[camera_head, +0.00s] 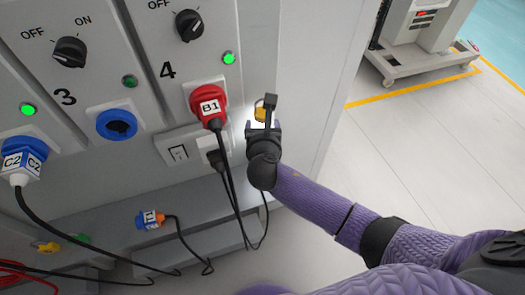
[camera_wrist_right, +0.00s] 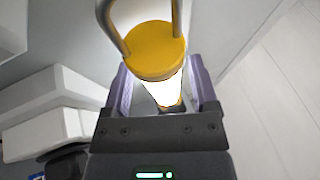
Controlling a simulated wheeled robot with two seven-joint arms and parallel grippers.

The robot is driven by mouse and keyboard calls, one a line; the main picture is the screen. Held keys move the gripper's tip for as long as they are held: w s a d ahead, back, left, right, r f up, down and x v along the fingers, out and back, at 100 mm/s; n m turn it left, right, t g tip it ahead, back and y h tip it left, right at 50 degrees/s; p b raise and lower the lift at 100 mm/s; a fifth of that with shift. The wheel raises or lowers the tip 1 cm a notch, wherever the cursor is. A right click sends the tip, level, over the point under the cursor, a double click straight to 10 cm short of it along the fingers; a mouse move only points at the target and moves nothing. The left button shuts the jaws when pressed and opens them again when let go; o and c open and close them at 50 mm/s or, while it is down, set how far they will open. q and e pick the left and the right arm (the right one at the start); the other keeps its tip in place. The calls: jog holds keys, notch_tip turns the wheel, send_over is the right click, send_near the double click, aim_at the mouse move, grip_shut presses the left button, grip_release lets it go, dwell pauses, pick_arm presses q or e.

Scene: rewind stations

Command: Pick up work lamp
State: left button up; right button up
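The work lamp has a yellow cap with a looped handle and a glowing white body. In the right wrist view the lamp (camera_wrist_right: 158,50) is between the two purple fingers of my right gripper (camera_wrist_right: 160,80), with its lower end hidden near the gripper base. The fingers are wide apart, with a gap beside the lamp body on the left. In the head view the lamp (camera_head: 260,112) shows as a small yellow piece against the grey cabinet, partly hidden by my right gripper (camera_head: 263,126). My left gripper is not in view.
The grey cabinet panel has knobs, a red B1 plug (camera_head: 208,104), a blue socket (camera_head: 117,125) and a C2 plug (camera_head: 22,160). Black cables hang beside my right gripper. A loose blue-orange plug (camera_head: 150,219) lies below. Open floor is on the right, with a wheeled cart (camera_head: 420,40) behind.

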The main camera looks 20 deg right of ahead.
grip_shut()
dwell(1.1)
